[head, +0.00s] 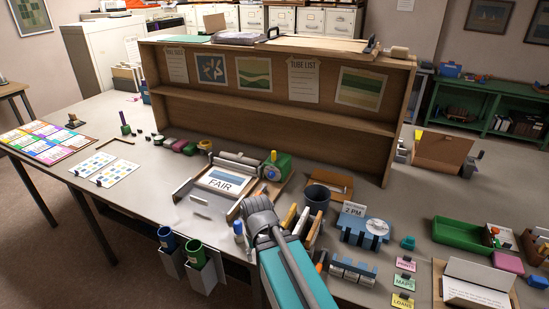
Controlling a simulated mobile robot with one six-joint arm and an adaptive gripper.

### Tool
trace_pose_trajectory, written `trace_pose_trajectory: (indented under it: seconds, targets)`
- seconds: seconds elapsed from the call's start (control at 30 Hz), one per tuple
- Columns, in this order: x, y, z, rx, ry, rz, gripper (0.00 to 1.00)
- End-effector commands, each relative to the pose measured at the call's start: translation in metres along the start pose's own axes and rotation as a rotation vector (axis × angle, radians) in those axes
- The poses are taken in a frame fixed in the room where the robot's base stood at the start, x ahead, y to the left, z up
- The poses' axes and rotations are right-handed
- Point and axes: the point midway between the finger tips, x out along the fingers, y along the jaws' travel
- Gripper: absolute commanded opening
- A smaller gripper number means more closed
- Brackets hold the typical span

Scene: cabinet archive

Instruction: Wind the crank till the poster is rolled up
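The poster (222,181), marked FAIR with a blue picture area, lies partly flat in the winding device on the table. A pale roller (240,160) runs along its far edge. A green housing (281,164) with a round blue part (272,171) sits at the roller's right end. The crank handle is too small to make out clearly; a small orange-brown part shows just beyond my gripper. My gripper (258,199) is at the device's near right corner. My own wrist hides its fingertips, so its opening and any contact with the crank cannot be told.
A wooden shelf unit (340,118) stands behind the device. A dark cup (317,197) and several upright tools stand close right of my gripper. A blue stand (362,233) and a green tray (462,235) are farther right. Bare table shows left of the device.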

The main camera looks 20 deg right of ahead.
Motion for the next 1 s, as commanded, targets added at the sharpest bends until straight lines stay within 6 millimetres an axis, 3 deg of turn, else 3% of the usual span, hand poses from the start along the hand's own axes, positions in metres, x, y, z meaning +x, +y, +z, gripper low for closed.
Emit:
trace_pose_trajectory:
  seconds: [0.27, 0.73, 1.0]
  targets:
    - [-0.011, 0.000, 0.000, 0.000, 0.000, 0.000, 0.60]
    - [-0.076, 0.001, 0.000, 0.001, 0.000, 0.000, 0.60]
    - [-0.087, 0.001, 0.000, 0.001, 0.000, 0.000, 0.60]
